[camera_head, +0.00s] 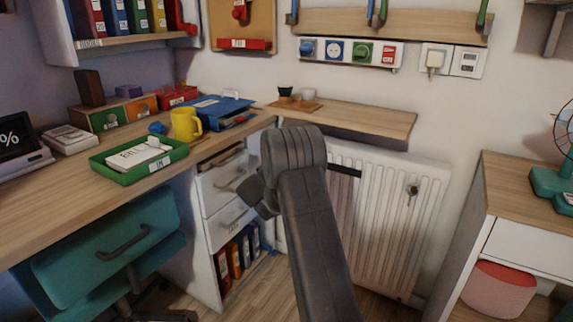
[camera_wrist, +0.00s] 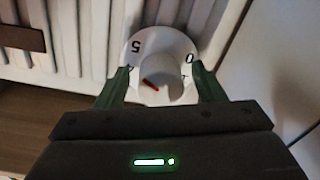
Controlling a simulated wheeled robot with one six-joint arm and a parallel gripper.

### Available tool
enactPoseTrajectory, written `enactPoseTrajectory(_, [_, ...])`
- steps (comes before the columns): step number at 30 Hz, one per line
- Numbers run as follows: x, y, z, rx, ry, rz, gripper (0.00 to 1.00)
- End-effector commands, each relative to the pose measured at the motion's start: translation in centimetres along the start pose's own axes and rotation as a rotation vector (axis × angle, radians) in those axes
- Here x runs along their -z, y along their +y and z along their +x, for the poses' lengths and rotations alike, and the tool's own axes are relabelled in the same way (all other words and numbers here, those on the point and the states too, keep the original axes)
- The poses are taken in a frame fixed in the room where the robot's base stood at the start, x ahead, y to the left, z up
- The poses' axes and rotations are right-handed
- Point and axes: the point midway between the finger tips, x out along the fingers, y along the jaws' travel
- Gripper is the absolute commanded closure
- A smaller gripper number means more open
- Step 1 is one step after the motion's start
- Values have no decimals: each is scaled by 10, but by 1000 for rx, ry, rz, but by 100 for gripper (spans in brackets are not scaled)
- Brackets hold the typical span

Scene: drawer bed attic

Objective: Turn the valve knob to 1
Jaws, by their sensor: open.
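The valve knob (camera_wrist: 178,88) is a white round grip on a white dial (camera_wrist: 160,45) with dark numbers, in the middle of the wrist view. A 5 shows at the dial's upper left and a 0 at its right. A red mark lies on the left part of the grip, slanting; which number it points to is hard to tell. My gripper (camera_wrist: 163,80) has its two green fingers on either side of the knob, open. Whether they touch it I cannot tell. In the head view my arm hides the gripper.
A white radiator (camera_head: 385,215) stands against the wall, under a wooden shelf (camera_head: 360,120). A small dark fitting (camera_head: 412,190) shows on its right part. A desk with drawers (camera_head: 225,175) and a teal chair (camera_head: 110,245) are left; a wooden cabinet (camera_head: 530,180) is right.

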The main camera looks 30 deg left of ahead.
Motion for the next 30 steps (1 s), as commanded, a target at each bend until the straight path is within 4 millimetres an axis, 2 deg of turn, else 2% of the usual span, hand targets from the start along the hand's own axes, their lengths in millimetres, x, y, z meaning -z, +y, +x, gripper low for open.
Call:
enactPoseTrajectory(8, [0,0,1,0,0,0,40])
enactPoseTrajectory(12, [0,0,1,0,0,0,67])
enactPoseTrajectory(15, [0,0,1,1,0,0,82])
enactPoseTrajectory(23, [0,0,1,1,-1,-24,82])
enactPoseTrajectory(30, [0,0,1,3,-4,-139,82])
